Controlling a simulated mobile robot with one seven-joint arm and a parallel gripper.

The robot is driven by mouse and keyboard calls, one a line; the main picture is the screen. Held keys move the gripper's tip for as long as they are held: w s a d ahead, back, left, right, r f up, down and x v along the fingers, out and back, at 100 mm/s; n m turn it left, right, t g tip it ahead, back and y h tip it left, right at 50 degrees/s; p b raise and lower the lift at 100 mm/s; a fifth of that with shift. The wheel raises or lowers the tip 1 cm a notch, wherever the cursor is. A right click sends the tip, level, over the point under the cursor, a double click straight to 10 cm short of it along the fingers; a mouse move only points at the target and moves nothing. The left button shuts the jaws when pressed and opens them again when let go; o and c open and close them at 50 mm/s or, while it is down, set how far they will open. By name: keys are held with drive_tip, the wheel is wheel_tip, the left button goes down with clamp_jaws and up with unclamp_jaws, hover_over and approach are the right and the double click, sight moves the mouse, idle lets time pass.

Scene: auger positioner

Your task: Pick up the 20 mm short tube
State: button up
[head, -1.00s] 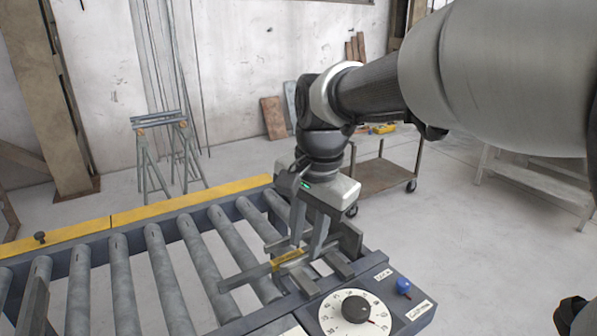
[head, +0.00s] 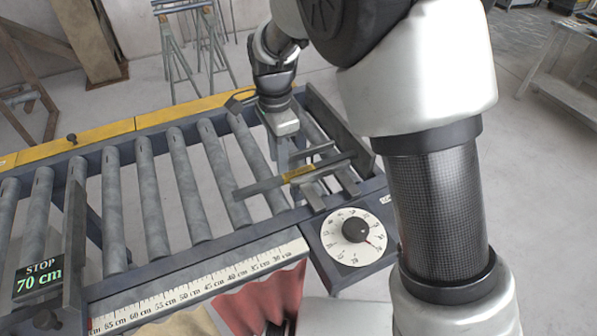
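A grey square tube with a yellow label (head: 298,172) lies across the rollers at the right end of the conveyor in the head view. Another grey tube (head: 318,149) shows just behind it, close to my fingers. I cannot read the label or tell which tube is the 20 mm short one. My gripper (head: 291,160) points down over the rollers, behind the labelled tube. Its two fingers appear apart, with a gap between them. The fingertips are partly hidden by the tubes, and I cannot tell whether they touch one.
A dial panel (head: 350,237) sits at the near right corner of the conveyor. A ruler strip (head: 200,286) runs along the front. An upright stop plate (head: 74,240) stands at left, by a display reading STOP 70 cm (head: 40,280). The middle rollers (head: 185,180) are clear.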

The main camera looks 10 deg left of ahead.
sight(281, 177)
drive_tip(key=f, duration=0.6)
drive_tip(key=shift+w+d+f+p, duration=0.1)
drive_tip(key=shift+w+f+p, duration=0.15)
drive_tip(key=shift+p, duration=0.1)
drive_tip(key=shift+r, duration=0.1)
clamp_jaws()
